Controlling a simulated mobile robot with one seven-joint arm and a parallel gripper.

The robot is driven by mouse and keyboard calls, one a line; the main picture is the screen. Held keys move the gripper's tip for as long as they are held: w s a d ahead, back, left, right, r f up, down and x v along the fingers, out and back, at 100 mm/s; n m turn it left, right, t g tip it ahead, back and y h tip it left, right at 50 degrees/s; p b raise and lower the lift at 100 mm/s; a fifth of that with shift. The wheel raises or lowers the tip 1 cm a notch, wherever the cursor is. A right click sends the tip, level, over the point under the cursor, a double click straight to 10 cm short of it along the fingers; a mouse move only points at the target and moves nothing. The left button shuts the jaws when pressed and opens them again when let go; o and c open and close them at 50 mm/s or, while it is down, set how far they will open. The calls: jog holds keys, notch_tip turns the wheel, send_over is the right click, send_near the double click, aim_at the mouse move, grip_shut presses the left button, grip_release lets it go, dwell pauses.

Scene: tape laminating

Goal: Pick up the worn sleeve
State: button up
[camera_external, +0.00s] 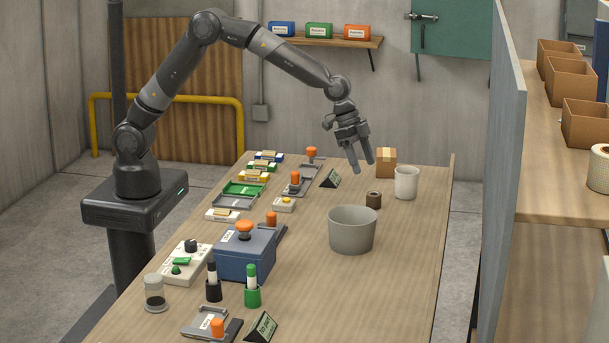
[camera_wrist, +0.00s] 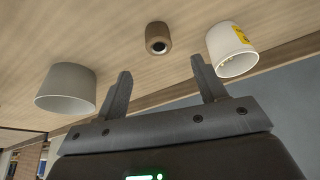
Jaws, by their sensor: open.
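The worn sleeve appears to be the short brown ring (camera_external: 374,200) standing on the table between the grey bin and the white cup. In the wrist view the brown ring (camera_wrist: 158,38) is at the top middle, with a dark hole in its end. My gripper (camera_external: 363,163) is open and empty, held above the table near the ring. In the wrist view the ring lies beyond the gap between my fingertips (camera_wrist: 160,68), apart from both fingers.
A grey bin (camera_external: 352,230) stands in front of the ring. A white cup (camera_external: 406,183) is behind it to the right, with a yellow label in the wrist view (camera_wrist: 232,50). A cardboard box (camera_external: 386,162) is further back. Trays and tools line the table's left side.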

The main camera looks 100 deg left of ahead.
aim_at(373, 194)
jog(key=x, duration=1)
jog(key=shift+d+f, duration=0.15)
jog(key=shift+f, duration=0.05)
jog(key=shift+c, duration=0.4)
jog(key=c, duration=1)
